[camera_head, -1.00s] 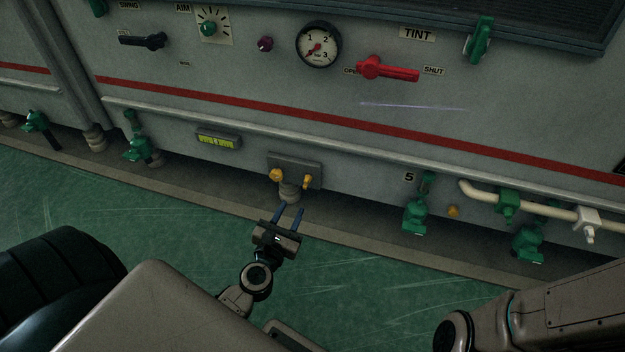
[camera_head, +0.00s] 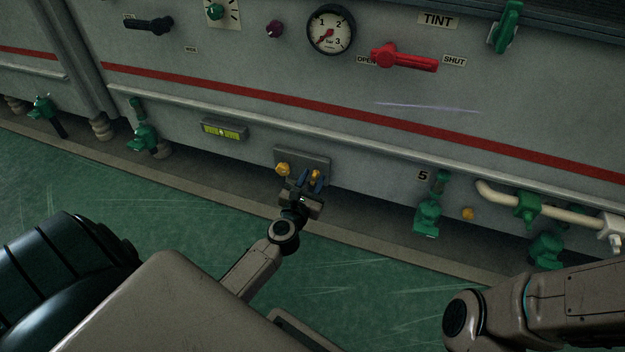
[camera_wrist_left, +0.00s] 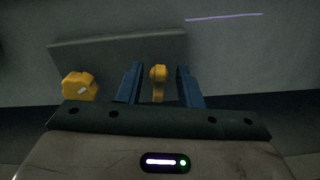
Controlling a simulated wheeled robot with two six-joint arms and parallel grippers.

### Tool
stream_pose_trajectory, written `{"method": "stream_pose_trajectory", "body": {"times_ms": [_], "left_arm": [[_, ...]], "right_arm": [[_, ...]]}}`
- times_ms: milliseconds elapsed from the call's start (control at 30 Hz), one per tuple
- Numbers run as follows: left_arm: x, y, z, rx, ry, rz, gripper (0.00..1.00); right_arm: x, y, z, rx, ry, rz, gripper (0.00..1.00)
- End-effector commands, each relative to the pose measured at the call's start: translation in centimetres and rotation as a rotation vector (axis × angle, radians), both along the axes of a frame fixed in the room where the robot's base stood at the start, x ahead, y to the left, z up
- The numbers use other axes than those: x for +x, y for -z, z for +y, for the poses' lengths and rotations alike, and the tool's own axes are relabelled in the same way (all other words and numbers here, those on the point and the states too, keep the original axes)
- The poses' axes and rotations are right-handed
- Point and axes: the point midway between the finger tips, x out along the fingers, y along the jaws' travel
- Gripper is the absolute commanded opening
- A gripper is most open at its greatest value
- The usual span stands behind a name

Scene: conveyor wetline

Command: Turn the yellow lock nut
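Two yellow fittings sit on a grey plate (camera_head: 305,157) low on the machine's wall. The left one (camera_head: 283,169) is a chunky, many-sided knob with a pale mark, also in the left wrist view (camera_wrist_left: 79,87). The right one (camera_head: 317,174) is narrower, with a rounded top, also in the left wrist view (camera_wrist_left: 158,74). I cannot tell for certain which is the lock nut. My left gripper (camera_head: 309,180) is open, its blue fingers on either side of the narrow fitting, with gaps showing on both sides in the wrist view. My right gripper is out of view.
A yellow-green level gauge (camera_head: 224,130) is left of the plate. A green valve (camera_head: 428,212) and a small yellow knob (camera_head: 468,214) are to its right. A red lever (camera_head: 404,59) and a pressure gauge (camera_head: 330,30) are above. Green floor (camera_head: 180,200) is clear in front.

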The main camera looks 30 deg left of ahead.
Motion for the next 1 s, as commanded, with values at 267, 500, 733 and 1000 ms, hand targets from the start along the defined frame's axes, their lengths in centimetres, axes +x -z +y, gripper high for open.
{"method": "stream_pose_trajectory", "body": {"times_ms": [267, 500, 733, 1000], "left_arm": [[0.4, -0.03, 0.09, 0.001, 0.0, 0.0, 0.33], [0.38, -0.03, 0.09, 0.001, 0.0, 0.0, 0.0], [0.36, -0.05, 0.07, 0.007, 0.001, 0.002, 0.0], [0.39, -0.14, -0.07, 0.092, 0.001, 0.023, 0.0]], "right_arm": [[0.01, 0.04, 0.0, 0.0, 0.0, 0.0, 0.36], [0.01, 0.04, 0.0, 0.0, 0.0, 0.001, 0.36], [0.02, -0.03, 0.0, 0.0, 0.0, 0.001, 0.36], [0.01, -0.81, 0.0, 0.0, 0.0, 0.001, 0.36]]}}
